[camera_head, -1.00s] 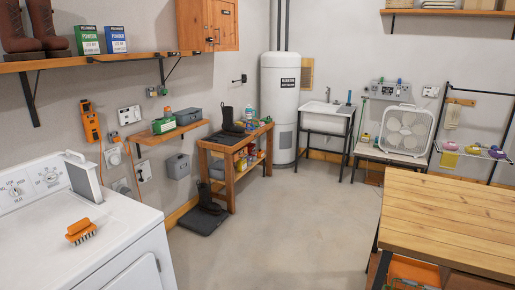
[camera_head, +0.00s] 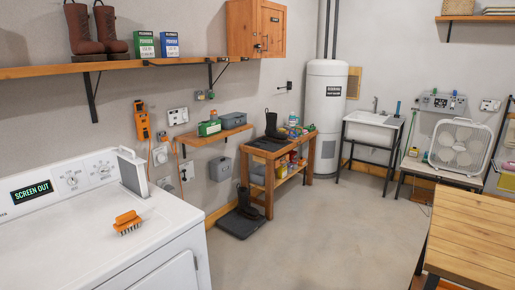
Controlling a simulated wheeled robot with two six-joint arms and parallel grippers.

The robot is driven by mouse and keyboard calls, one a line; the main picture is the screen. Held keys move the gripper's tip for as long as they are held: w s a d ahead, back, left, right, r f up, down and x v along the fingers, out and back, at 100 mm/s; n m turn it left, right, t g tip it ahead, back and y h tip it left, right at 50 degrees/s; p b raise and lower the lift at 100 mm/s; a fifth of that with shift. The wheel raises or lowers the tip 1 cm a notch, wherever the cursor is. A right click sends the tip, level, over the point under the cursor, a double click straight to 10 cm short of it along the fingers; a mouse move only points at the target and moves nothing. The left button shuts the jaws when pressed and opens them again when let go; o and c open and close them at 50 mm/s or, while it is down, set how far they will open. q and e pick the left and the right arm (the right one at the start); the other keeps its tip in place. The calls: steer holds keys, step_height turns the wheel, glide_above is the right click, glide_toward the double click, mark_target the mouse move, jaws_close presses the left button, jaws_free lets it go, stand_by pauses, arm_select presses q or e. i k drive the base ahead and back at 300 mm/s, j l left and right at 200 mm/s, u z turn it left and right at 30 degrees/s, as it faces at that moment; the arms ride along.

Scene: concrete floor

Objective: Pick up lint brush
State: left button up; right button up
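An orange-backed brush (camera_head: 127,222) with pale bristles, which looks like the lint brush, lies on the white top of the dryer or washer (camera_head: 75,248) at the lower left. It sits in front of the upright lint screen (camera_head: 133,172), which stands out of its slot near the control panel. Neither of my grippers is in view.
The machine's display reads "SCREEN OUT" (camera_head: 32,191). A wall shelf (camera_head: 50,72) with boots and powder boxes hangs above. A wooden workbench (camera_head: 268,170) stands beyond, and a wooden table (camera_head: 480,235) is at the lower right. The concrete floor (camera_head: 330,235) between them is clear.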

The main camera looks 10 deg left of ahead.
mark_target(129, 220)
steer(key=u, duration=1.25)
